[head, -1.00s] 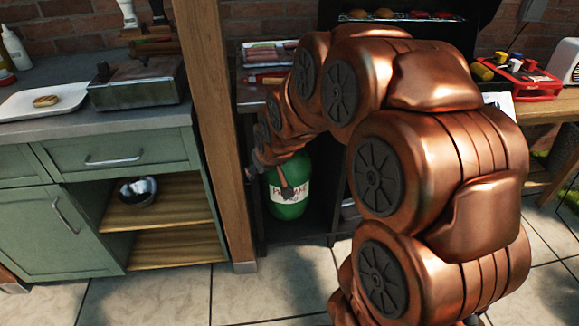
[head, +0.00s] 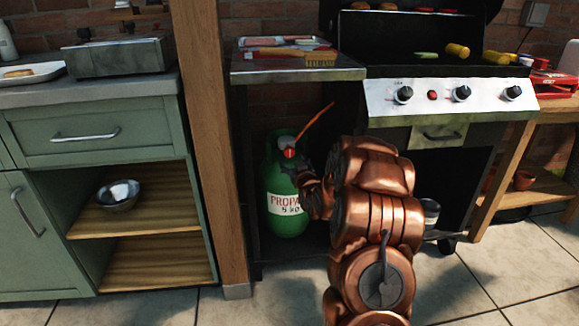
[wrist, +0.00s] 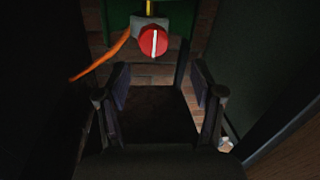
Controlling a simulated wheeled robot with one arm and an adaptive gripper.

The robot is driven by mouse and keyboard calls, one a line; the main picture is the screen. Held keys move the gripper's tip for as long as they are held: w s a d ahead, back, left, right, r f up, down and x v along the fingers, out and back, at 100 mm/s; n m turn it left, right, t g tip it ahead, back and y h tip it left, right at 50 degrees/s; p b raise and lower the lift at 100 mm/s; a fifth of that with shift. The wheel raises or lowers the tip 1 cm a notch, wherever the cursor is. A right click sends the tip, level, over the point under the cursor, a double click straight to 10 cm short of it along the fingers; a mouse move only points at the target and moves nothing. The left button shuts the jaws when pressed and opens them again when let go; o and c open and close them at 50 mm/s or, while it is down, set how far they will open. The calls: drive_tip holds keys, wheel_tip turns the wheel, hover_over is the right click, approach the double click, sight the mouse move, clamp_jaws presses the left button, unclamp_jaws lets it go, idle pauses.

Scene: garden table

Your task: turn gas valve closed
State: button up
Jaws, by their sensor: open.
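A green propane tank (head: 283,213) stands on the shelf under the grill's side table in the head view. Its red gas valve knob (head: 289,152) is on top, with an orange hose (head: 318,122) leading off up and right. In the wrist view the round red knob (wrist: 153,41) carries a near-vertical white stripe and sits on a grey fitting. My gripper (wrist: 160,85) is open and empty, its two fingers apart. The knob shows ahead of the fingers, between their lines, apart from them. In the head view my gripper (head: 292,170) is small and dark beside the tank's top.
A wooden post (head: 210,150) stands just left of the tank bay. The side table (head: 300,74) is above it, with the grill (head: 445,95) to the right. A green cabinet (head: 90,140) with a metal bowl (head: 118,194) is at left.

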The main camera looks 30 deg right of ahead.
sight(290, 154)
drive_tip(key=shift+d+f+b+x, duration=0.15)
drive_tip(key=shift+b+x, duration=0.35)
drive_tip(key=shift+x, duration=0.85)
drive_tip(key=shift+d+f+b+x, duration=0.15)
drive_tip(key=shift+b+x, duration=0.35)
drive_tip(key=shift+x, duration=0.85)
drive_tip(key=shift+d+f+b+x, duration=0.15)
drive_tip(key=shift+b+x, duration=0.35)
drive_tip(key=shift+x, duration=0.85)
drive_tip(key=shift+s+r, duration=0.1)
drive_tip(key=shift+s, duration=0.05)
drive_tip(key=shift+c, duration=0.3)
drive_tip(key=c, duration=1.1)
